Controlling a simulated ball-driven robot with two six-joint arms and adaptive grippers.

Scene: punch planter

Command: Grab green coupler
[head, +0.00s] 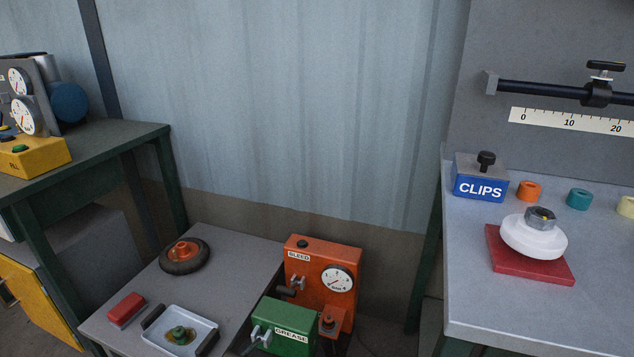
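A small green fitting (179,334), which looks like the green coupler, stands in a shallow white tray (206,324) on the low grey table. A brownish puddle lies around its base in the tray. A teal ring (579,197) lies on the right bench; I cannot tell whether it counts as a coupler. Neither of my grippers shows in the head view.
The low table (225,262) also holds a wheel (185,257) and a red block (126,309). An orange BLEED box (314,265) and green GREASE box (284,325) stand at its right. The right bench (465,270) holds a CLIPS box (480,184) and a white knob (534,238).

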